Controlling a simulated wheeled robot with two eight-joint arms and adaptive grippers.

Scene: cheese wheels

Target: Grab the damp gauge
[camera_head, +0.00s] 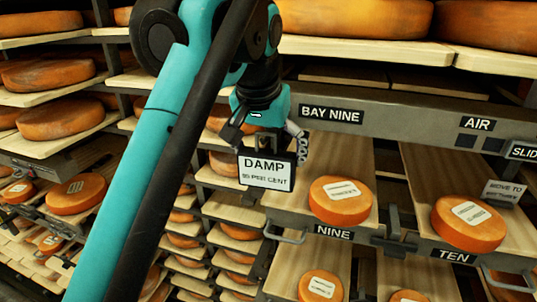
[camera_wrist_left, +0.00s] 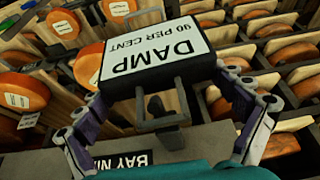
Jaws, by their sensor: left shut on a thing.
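The damp gauge (camera_head: 266,172) is a white plate in a dark frame, reading DAMP and a per cent figure. My left gripper (camera_head: 265,146) is above it in the head view, with one finger on each side, shut on it. In the left wrist view the gauge (camera_wrist_left: 160,52) appears upside down, its figure reading 90 PER CENT, with a grey bracket-like part (camera_wrist_left: 160,112) at its near edge. The left gripper's fingers (camera_wrist_left: 162,85) flank the gauge there. Exact finger contact is hard to make out. My right gripper is not in view.
A grey rail (camera_head: 412,122) carries the BAY NINE (camera_head: 331,115) and AIR (camera_head: 477,124) labels. Orange cheese wheels sit on wooden boards, one by the NINE label (camera_head: 340,201) and one by TEN (camera_head: 468,222). Shelves of wheels fill the left side. A MOVE TO tag (camera_head: 503,192) stands at right.

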